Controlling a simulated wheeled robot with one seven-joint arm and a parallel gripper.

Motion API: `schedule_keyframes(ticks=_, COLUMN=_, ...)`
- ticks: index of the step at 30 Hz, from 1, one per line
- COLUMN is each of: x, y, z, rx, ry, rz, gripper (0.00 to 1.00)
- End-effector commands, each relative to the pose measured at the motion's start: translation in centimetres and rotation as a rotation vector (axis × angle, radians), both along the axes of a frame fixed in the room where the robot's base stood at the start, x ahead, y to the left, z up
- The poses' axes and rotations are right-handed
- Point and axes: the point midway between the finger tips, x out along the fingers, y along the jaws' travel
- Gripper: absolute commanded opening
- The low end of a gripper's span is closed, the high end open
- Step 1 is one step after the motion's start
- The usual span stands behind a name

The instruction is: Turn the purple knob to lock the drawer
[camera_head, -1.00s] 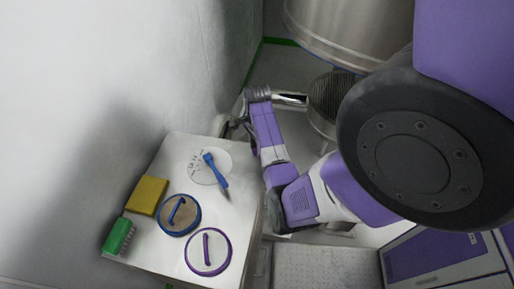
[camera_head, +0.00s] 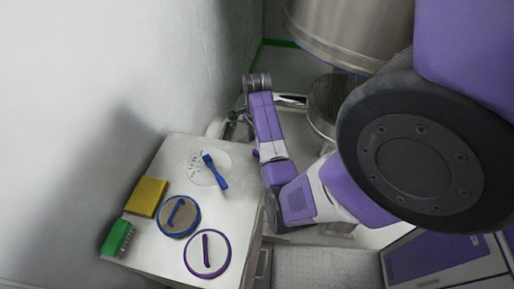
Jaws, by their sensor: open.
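The white cabinet (camera_head: 160,240) stands at lower left, its drawer side (camera_head: 262,266) facing right and seen at a steep angle. A small purple piece (camera_head: 254,153) shows at its far right corner, partly hidden by my arm; I cannot tell whether it is the knob. On the top lies a round purple-rimmed disc (camera_head: 229,262) with a purple bar across it. My gripper (camera_head: 231,130) is beyond the cabinet's far edge, small and partly hidden by my wrist. It is open, and nothing shows between its fingers.
The top also bears a blue-rimmed disc (camera_head: 179,216), a blue tool on a white marked disc (camera_head: 214,170), a yellow block (camera_head: 147,197) and a green brush (camera_head: 117,238). A grey wall is close on the left. A steel vessel (camera_head: 345,30) stands at the back.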

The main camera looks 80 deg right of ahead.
Motion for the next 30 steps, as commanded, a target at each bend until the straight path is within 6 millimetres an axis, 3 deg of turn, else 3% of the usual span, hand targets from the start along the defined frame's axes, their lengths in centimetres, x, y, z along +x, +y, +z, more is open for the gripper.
schedule_keyframes(ticks=3, x=0.1, y=-0.1, z=1.8, rx=-0.004, ry=-0.002, rz=-0.001, gripper=0.54)
schedule_keyframes(ticks=9, x=0.0, y=0.0, z=3.3, rx=-0.001, ry=0.001, rz=-0.002, gripper=0.54)
schedule_keyframes(ticks=30, x=0.0, y=-0.2, z=3.5, rx=-0.008, ry=-0.003, rz=0.026, gripper=0.54)
